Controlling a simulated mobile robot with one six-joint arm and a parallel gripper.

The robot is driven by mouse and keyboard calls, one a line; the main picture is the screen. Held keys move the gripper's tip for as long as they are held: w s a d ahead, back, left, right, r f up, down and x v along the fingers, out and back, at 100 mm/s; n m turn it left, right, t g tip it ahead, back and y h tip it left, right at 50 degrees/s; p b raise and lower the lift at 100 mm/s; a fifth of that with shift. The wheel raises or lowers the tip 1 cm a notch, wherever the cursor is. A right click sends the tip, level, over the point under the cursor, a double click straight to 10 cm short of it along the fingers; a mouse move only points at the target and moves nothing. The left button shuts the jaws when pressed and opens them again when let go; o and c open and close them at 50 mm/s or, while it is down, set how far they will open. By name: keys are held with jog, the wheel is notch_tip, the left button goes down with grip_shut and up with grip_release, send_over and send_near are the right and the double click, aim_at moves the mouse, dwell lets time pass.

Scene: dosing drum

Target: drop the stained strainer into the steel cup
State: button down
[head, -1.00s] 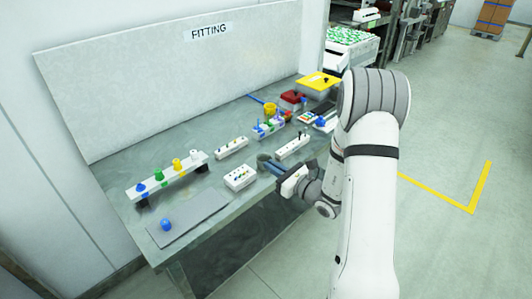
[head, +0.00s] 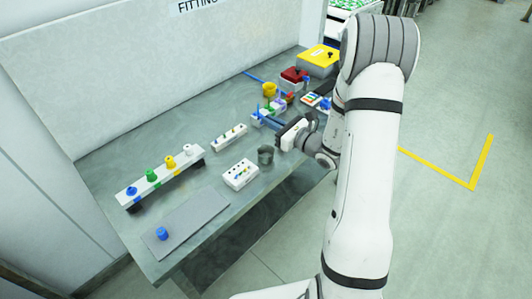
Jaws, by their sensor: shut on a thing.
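A small dark grey cup (head: 265,155), which looks like the steel cup, stands upright near the bench's front edge. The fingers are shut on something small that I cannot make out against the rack. I cannot pick out the stained strainer for certain. The gripper is apart from the cup.
A white block (head: 240,174) with coloured pegs stands left of the cup. A raised rail (head: 160,177) holds coloured stoppers. A grey mat (head: 192,227) carries a blue piece (head: 162,233). A yellow cup (head: 269,89), red box (head: 295,75) and yellow-lidded box (head: 319,58) stand behind.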

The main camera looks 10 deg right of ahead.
jog(key=f, duration=0.1)
jog(key=f+b, duration=0.1)
jog(key=f, duration=0.1)
jog(key=f+b, duration=0.1)
jog(key=f, duration=0.1)
jog(key=shift+w+a, duration=0.1)
jog(key=shift+a, duration=0.25)
jog(key=c, duration=1.5)
grip_release()
jog(key=b+v, duration=0.1)
jog(key=v, duration=0.7)
jog(key=shift+b, duration=0.4)
